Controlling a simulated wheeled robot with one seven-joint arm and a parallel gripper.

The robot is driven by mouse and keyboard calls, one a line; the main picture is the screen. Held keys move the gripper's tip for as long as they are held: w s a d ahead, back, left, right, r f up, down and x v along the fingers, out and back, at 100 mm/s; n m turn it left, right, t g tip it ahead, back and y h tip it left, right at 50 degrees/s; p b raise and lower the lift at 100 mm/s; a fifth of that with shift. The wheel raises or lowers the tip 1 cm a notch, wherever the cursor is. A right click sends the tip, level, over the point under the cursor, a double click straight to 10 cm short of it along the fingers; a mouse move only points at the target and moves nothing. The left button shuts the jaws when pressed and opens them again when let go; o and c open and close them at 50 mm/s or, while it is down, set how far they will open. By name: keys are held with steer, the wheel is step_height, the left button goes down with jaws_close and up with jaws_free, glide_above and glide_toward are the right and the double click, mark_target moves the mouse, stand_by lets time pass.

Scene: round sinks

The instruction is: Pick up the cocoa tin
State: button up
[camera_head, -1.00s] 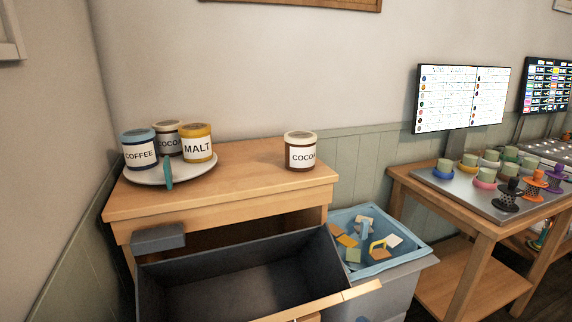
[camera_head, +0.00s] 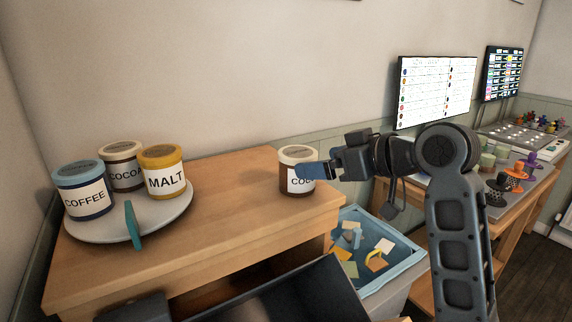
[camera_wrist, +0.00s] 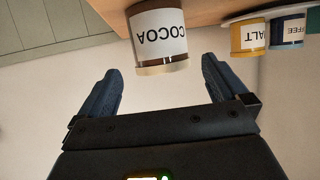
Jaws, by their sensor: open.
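A brown cocoa tin (camera_head: 296,186) with a white label stands upright on the wooden cabinet top, near its right end. A second cocoa tin (camera_head: 121,151) stands on the round grey tray (camera_head: 110,224), behind the coffee and malt tins. My gripper (camera_head: 308,171) is at the right side of the lone cocoa tin and hides part of its label. In the wrist view that cocoa tin (camera_wrist: 160,38) appears upside down, ahead of and between the open fingers. The fingers are empty; I cannot tell whether one touches the tin.
A blue coffee tin (camera_head: 83,190) and a yellow malt tin (camera_head: 163,173) share the tray, which has a teal handle (camera_head: 133,226). An open dark drawer (camera_head: 290,294) juts out in front. The cabinet top between tray and lone tin is clear.

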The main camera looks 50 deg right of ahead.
mark_target(288, 156)
steer(key=shift+p+x, duration=0.65)
steer(key=shift+x, duration=3.2)
steer(key=shift+c, duration=0.4)
steer(key=c, duration=0.7)
